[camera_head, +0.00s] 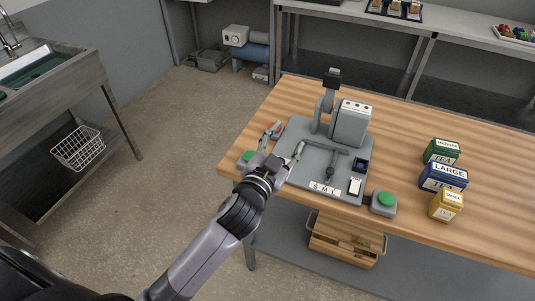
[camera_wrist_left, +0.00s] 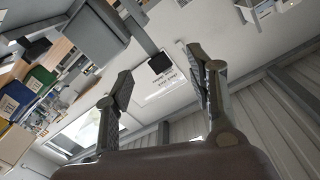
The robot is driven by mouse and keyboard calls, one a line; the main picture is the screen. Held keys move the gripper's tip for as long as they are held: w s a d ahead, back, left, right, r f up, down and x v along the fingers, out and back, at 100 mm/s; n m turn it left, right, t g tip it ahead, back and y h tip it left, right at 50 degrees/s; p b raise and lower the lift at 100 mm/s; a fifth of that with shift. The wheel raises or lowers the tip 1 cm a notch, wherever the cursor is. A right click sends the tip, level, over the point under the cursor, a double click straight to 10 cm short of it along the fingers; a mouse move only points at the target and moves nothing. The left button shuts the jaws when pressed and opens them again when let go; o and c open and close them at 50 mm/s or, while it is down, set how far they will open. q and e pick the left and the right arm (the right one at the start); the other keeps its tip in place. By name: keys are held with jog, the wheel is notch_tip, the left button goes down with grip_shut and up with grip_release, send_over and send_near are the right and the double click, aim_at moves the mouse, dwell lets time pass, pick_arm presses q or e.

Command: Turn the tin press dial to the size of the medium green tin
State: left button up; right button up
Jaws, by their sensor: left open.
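The tin press (camera_head: 350,124) stands on a grey base plate on the wooden table. A dial lever (camera_head: 330,170) rises near the plate's front, beside a label marked S M L (camera_head: 324,188); which letter it points to is unclear. The medium green tin (camera_head: 442,152) stands at the right; a green tin also shows in the left wrist view (camera_wrist_left: 40,78). My left gripper (camera_head: 284,146) is open over the plate's left edge, left of the dial lever and apart from it. Its two fingers stand apart with nothing held in the left wrist view (camera_wrist_left: 158,72). My right gripper is not in view.
A large blue tin (camera_head: 443,178) and a small yellow tin (camera_head: 446,206) stand by the green one. Green buttons sit at the plate's right (camera_head: 384,200) and left (camera_head: 247,158) corners. A wooden crate (camera_head: 345,242) is below the table's front edge.

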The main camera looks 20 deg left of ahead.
pick_arm(q)
jog(key=w+d+r+m+t+h, duration=0.2)
jog(key=d+r+m+h, duration=0.85)
jog(key=r, duration=0.35)
jog(key=s+d+f+m+g+h, duration=0.1)
jog(key=s+d+m+g+h, duration=0.1)
jog(key=d+m+g+h, duration=0.4)
jog(key=s+d+m+g+h, duration=0.25)
jog(key=d+m+g, duration=0.45)
jog(key=m+g, duration=0.45)
jog(key=w+a+f+m+g+y, duration=0.2)
jog(key=w+a+f+m+y, duration=0.2)
jog(key=a+f+y, duration=0.7)
jog(key=w+a+r+n+y, duration=0.2)
jog(key=a+r+n+y, duration=0.15)
jog(key=a+y, duration=0.85)
jog(key=a+f+h+p, duration=0.1)
jog(key=f, duration=0.4)
jog(key=a+f+h+p, duration=0.1)
jog(key=f, duration=0.5)
jog(key=f+p, duration=0.1)
jog(key=f, duration=0.4)
jog(key=shift+w+a+f+m+h, duration=0.2)
jog(key=shift+a+f+m+h, duration=0.1)
jog(key=shift+a+h, duration=0.1)
jog(key=shift+c, duration=0.3)
